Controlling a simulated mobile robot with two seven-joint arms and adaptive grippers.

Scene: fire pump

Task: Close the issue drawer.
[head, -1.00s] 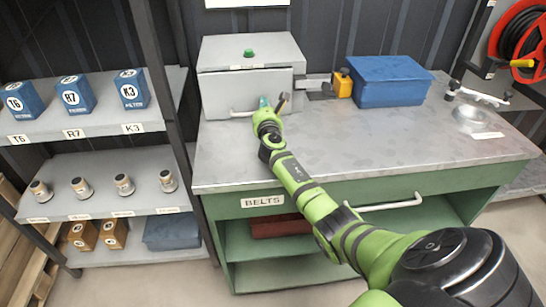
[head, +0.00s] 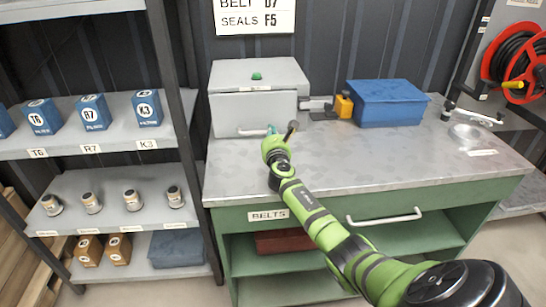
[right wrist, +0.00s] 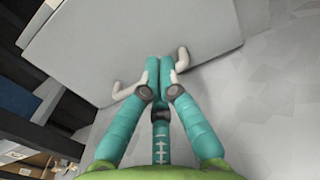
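A grey metal box (head: 256,110) with a drawer front and a pale bar handle (head: 250,132) sits at the back left of the bench top. I take this as the issue drawer; how far it stands out is hard to tell. My right gripper (head: 282,131) is at the right part of the handle. In the right wrist view its teal fingers (right wrist: 159,62) lie side by side, shut, against the grey front, with the handle (right wrist: 126,91) showing on both sides of them. I see no clear grip on the bar. My left gripper is not in view.
Below is a green BELTS drawer with a handle (head: 385,218). Shelves with blue boxes (head: 93,112) stand at left. The bench middle is clear apart from my arm.

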